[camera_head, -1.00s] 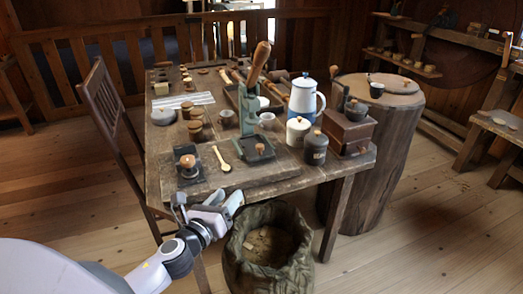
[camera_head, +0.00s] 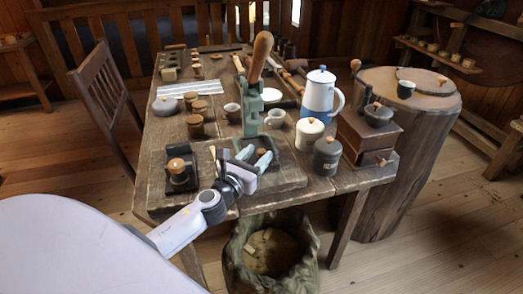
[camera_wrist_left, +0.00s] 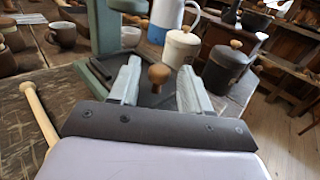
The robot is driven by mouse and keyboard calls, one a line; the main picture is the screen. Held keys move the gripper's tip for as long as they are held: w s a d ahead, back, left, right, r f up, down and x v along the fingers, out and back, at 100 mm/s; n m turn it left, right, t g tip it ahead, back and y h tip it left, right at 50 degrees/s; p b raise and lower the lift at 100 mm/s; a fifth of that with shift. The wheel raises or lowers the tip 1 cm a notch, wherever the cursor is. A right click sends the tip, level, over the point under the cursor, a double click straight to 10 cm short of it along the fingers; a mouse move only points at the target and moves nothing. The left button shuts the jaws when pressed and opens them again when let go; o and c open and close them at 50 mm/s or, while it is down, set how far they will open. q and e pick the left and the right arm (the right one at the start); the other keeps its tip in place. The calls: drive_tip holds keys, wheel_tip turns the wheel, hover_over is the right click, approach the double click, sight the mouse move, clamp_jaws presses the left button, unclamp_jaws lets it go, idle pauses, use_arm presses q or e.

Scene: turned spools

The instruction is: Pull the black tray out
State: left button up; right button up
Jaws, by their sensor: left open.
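The black tray (camera_head: 283,161) lies at the foot of a green lever press (camera_head: 251,118) near the front of the table. A small wooden knob (camera_wrist_left: 158,74) stands up from the dark tray, which also shows in the left wrist view (camera_wrist_left: 156,97). My left gripper (camera_head: 255,157) is open. Its two pale fingers (camera_wrist_left: 160,72) reach over the tray, one on each side of the knob, with gaps visible in the wrist view. Contact is not visible. The fingers hide part of the tray. My right gripper is not in view.
A cream canister (camera_head: 309,133), a dark canister (camera_head: 327,156) and a wooden grinder (camera_head: 367,139) stand to the right. A small dark stand (camera_head: 180,175) sits further left. A sack (camera_head: 270,252) stands below the table's front edge.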

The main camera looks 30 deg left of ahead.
use_arm(q)
drive_tip(key=shift+w, duration=1.3)
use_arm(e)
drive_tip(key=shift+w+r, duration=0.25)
use_arm(q)
drive_tip(key=shift+a, duration=0.1)
clamp_jaws()
drive_tip(key=s+d, duration=0.2)
drive_tip(key=d, duration=0.1)
drive_tip(key=s+d+p, duration=0.1)
drive_tip(key=s+d, duration=0.2)
drive_tip(key=shift+s+d+r, duration=0.1)
drive_tip(key=shift+s+d, duration=0.1)
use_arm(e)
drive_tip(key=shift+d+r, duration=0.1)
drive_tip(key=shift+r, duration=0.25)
use_arm(q)
unclamp_jaws()
